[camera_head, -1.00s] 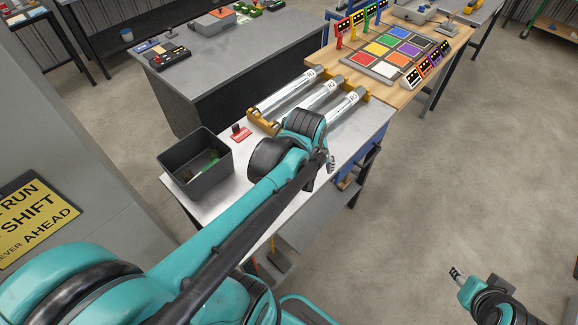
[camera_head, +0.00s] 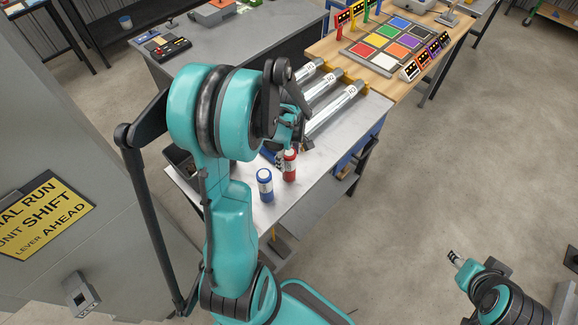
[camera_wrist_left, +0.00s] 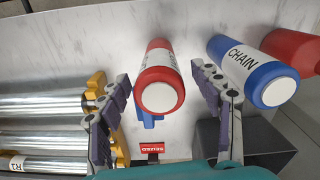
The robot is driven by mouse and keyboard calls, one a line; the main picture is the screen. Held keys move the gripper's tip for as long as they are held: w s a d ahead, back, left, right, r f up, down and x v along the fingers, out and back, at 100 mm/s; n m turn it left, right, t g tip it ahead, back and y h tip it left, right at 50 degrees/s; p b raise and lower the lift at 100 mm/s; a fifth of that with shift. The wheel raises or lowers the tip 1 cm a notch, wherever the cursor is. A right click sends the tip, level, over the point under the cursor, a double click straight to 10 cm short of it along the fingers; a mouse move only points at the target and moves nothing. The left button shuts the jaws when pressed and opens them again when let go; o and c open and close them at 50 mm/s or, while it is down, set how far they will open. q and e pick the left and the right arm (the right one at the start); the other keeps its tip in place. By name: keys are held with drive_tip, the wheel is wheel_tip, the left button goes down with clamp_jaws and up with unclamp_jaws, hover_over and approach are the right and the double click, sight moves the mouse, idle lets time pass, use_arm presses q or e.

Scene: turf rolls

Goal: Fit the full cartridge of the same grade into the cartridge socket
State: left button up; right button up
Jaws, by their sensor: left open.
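A red cartridge (camera_head: 289,165) and a blue cartridge (camera_head: 265,185) stand on the bench's near part. My left gripper (camera_wrist_left: 162,78) is open. In the left wrist view the red cartridge (camera_wrist_left: 158,70) shows between its spread fingers, with no clear contact. The blue cartridge (camera_wrist_left: 250,70), labelled CHAIN, is just right of the right finger, with another red cartridge (camera_wrist_left: 292,48) at the right edge. In the head view my left arm hides part of the bench and most of the left gripper. My right gripper (camera_head: 454,257) is far from the bench. I cannot identify the socket for certain.
Silver rollers (camera_head: 335,108) in yellow holders lie on the bench (camera_head: 345,135). A dark bin (camera_head: 184,165) is mostly behind my arm. A red card (camera_wrist_left: 152,148) lies by the rollers. A grey cabinet (camera_head: 50,130) with a yellow sign stands left. Open floor is on the right.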

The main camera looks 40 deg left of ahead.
use_arm(q)
drive_tip(key=shift+f, duration=0.95)
clamp_jaws()
drive_tip(key=shift+r, duration=0.1)
